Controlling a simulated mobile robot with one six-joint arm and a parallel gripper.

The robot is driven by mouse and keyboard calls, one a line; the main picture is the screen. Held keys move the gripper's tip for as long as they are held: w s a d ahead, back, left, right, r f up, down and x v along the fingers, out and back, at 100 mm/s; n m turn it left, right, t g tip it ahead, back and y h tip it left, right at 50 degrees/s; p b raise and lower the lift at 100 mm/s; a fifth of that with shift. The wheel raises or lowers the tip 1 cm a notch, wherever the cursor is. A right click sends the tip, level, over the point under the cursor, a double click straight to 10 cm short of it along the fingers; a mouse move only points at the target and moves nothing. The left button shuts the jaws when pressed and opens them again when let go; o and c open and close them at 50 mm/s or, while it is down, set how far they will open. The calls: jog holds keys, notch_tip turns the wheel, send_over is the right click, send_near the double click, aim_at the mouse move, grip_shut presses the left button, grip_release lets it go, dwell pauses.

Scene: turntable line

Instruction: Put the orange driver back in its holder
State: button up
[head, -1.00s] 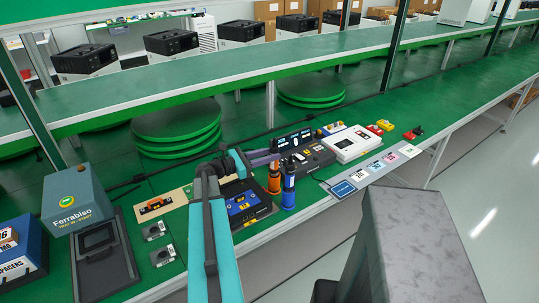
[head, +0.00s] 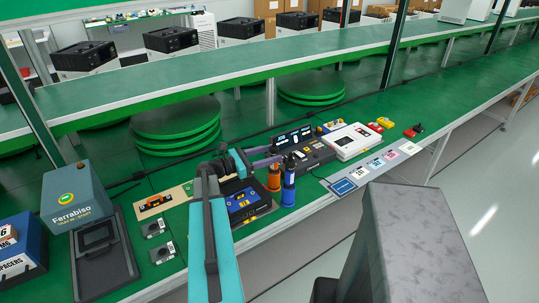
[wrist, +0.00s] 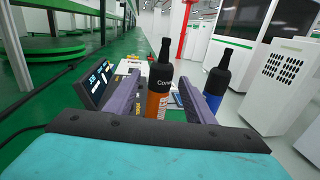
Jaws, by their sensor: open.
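The orange driver (head: 274,180), with a black top, stands upright beside the blue driver (head: 288,188) near the front edge of the green bench. In the wrist view the orange driver (wrist: 158,92) stands between the two purple fingers of my gripper (wrist: 160,84), with its black tip above them. My gripper (head: 268,161) is open. The blue driver (wrist: 216,84) is outside the right finger, close to it. The lower ends of both drivers are hidden in the wrist view. I cannot make out a separate holder for the orange driver.
A dark box with a blue and yellow panel (head: 246,205) lies left of the drivers. A dark console (head: 312,156) and a white device (head: 352,141) stand behind and to the right. A strip of cards (head: 369,174) lies along the front edge.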

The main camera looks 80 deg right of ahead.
jog(key=shift+w, duration=0.1)
jog(key=b+v, duration=0.3)
jog(key=v, duration=1)
jog(key=shift+a, duration=0.25)
jog(key=shift+w+r, duration=0.1)
jog(key=shift+w, duration=0.05)
dwell(0.4)
